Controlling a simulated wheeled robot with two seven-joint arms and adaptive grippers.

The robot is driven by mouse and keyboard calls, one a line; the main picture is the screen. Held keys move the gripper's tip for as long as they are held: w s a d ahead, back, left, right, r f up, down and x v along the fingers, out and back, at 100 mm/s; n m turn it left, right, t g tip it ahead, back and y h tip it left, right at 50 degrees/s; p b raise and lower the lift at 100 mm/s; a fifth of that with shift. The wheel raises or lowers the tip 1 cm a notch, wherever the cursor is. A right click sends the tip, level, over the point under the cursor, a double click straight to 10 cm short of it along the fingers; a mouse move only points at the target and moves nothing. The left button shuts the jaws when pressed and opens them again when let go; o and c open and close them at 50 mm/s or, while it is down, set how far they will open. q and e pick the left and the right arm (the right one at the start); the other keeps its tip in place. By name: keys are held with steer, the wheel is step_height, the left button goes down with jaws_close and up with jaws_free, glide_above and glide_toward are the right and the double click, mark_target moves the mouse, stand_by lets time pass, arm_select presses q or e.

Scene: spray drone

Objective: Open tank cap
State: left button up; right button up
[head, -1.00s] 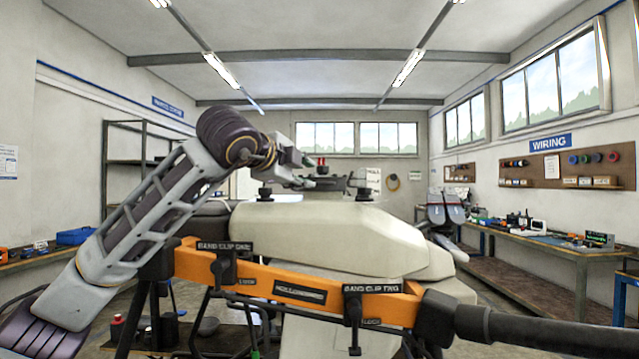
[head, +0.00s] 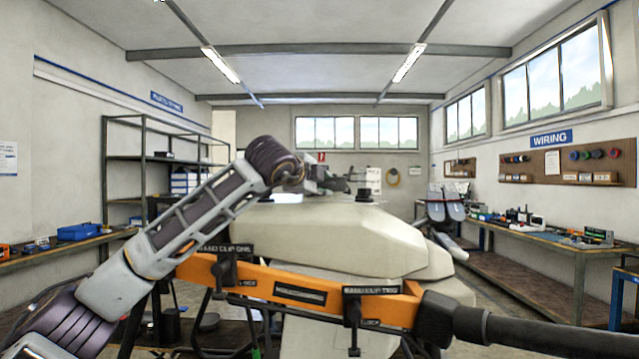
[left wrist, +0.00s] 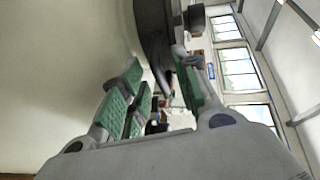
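The drone's cream tank body (head: 330,238) fills the middle of the head view. A round dark cap-like part (head: 368,195) sits on its top. My left gripper (head: 335,184) is above the tank's top, left of the first dark part, seen small and partly behind my wrist. In the left wrist view, its green-padded fingers (left wrist: 163,95) stand apart with nothing clearly between them. My right gripper is not in view.
An orange bar (head: 300,290) with labelled clips crosses in front of the tank, joined to a black tube (head: 540,330) at right. A workbench (head: 540,250) runs along the right wall and shelves (head: 150,170) stand at the left. The space above the tank is open.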

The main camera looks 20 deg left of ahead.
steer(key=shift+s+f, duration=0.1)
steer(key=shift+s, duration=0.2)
arm_select(q)
jaws_close()
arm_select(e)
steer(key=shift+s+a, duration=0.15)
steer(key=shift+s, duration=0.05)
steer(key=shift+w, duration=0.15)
